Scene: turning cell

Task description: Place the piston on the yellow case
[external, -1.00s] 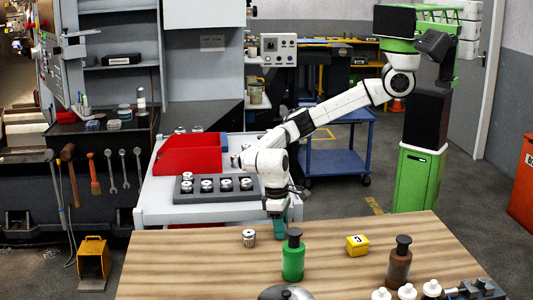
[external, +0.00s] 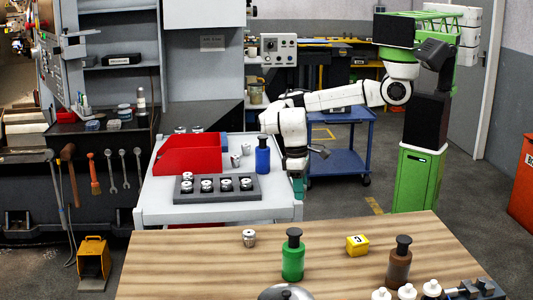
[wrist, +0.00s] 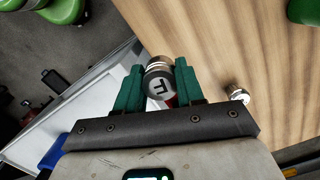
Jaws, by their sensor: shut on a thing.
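My gripper (external: 298,196) hangs by the right side of the grey cart, beyond the wooden table's far edge. In the wrist view its teal fingers (wrist: 158,88) are shut on a silver piston (wrist: 160,80) with a dark letter on its light end face. I cannot make out this held piston in the external view. The yellow case (external: 357,245), a small box with a dark mark on a white label, sits on the table, right of the green bottle. It is not seen in the wrist view. Another silver piston (external: 249,238) stands on the table at left; a silver one also shows in the wrist view (wrist: 238,95).
The table (external: 200,270) also bears a green bottle (external: 293,258), a brown bottle (external: 399,262) and white-topped parts at front right. The cart (external: 230,211) holds a red bin (external: 187,155), a dark tray of several pistons and a blue bottle (external: 262,155).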

